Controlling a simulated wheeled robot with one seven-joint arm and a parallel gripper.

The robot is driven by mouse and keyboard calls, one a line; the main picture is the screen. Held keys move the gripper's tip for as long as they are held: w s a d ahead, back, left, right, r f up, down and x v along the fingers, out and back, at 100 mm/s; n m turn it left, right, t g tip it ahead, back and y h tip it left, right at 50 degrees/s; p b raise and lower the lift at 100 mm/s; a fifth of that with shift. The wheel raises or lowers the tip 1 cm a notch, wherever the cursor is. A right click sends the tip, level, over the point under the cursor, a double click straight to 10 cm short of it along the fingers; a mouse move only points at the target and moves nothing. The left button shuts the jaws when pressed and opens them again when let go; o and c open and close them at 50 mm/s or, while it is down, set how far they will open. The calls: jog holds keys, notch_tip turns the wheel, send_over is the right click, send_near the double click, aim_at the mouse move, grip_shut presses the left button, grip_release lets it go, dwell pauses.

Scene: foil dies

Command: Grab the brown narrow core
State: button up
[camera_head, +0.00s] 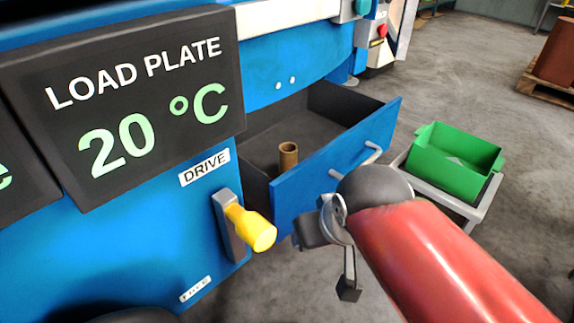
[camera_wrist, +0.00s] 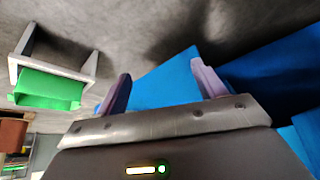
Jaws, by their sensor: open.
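The brown narrow core (camera_head: 288,155) is a short hollow tube standing upright inside the open drawer (camera_head: 335,170) of the blue machine, near the drawer's front left. My gripper (camera_head: 348,270) is outside the drawer, in front of and below its front panel, apart from the core. In the wrist view my gripper (camera_wrist: 160,85) has its two fingers spread with nothing between them, and the blue drawer front lies beyond them. The core does not show in the wrist view.
A drawer handle (camera_head: 355,160) sticks out near my arm. A green bin (camera_head: 455,160) stands on a grey stand to the right. A yellow-handled DRIVE lever (camera_head: 250,228) juts out at left. A dark LOAD PLATE display (camera_head: 140,110) reads 20 °C.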

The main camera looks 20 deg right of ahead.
jog(key=shift+c, duration=0.3)
notch_tip(320, 180, up, 8)
jog(key=m+g+p, duration=0.3)
jog(key=g+p, duration=0.3)
jog(key=p, duration=0.1)
send_over(288, 149)
jog(key=s, duration=0.1)
jog(key=f, duration=0.2)
jog(key=f+b, duration=0.1)
jog(key=f, duration=0.2)
jog(key=f+b, duration=0.1)
jog(key=f, duration=0.1)
jog(key=shift+s+a+f, duration=0.15)
jog(key=shift+s+a, duration=0.05)
jog(key=shift+s, duration=0.1)
jog(key=c, duration=1)
jog(key=shift+c, duration=0.2)
